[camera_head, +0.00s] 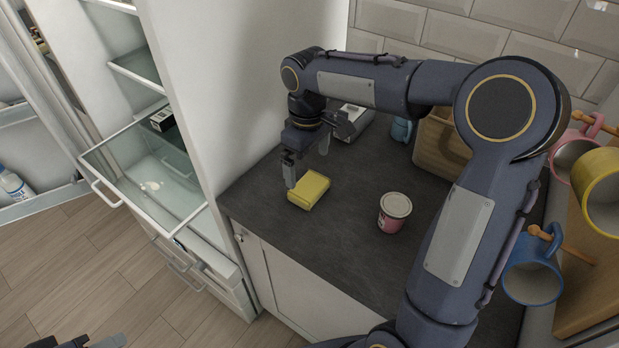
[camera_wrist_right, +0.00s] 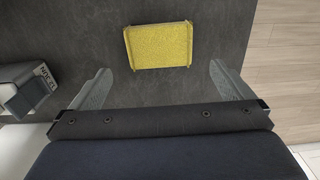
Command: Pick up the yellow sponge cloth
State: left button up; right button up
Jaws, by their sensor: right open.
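The yellow sponge cloth (camera_head: 309,189) lies flat on the dark worktop, near its front left edge. In the right wrist view the sponge cloth (camera_wrist_right: 159,45) is ahead of the fingers and roughly centred between them. My right gripper (camera_head: 307,167) is just above and behind the sponge cloth in the head view. In the right wrist view the right gripper (camera_wrist_right: 161,85) is open, with its two fingers spread wide and nothing between them. Whether a finger touches the cloth cannot be told. A dark part at the bottom left of the head view may be my left arm; its jaws cannot be made out.
A pink tub with a pale lid (camera_head: 394,211) stands to the right of the cloth. A wooden box (camera_head: 440,142) and a grey device (camera_head: 352,122) are at the back. Mugs hang at right, including a blue mug (camera_head: 532,277). A white cabinet wall (camera_head: 215,75) borders the left.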

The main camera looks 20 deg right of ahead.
aim_at(306, 183)
jog(key=f, duration=0.7)
jog(key=shift+w+a+f+p, duration=0.1)
jog(key=shift+w+f+p, duration=0.15)
jog(key=shift+f+p, duration=0.15)
jog(key=c, duration=0.8)
jog(key=shift+r, duration=0.1)
jog(key=shift+w+r, duration=0.1)
jog(key=shift+r, duration=0.4)
notch_tip(306, 183, up, 2)
jog(key=shift+a+r, duration=0.1)
jog(key=shift+r, duration=0.1)
jog(key=s+a+r+b, duration=0.2)
jog(key=s+a+r, duration=0.5)
jog(key=a+r, duration=0.2)
jog(key=shift+s+a+r, duration=0.2)
jog(key=shift+a+r, duration=0.05)
jog(key=shift+a, duration=1.15)
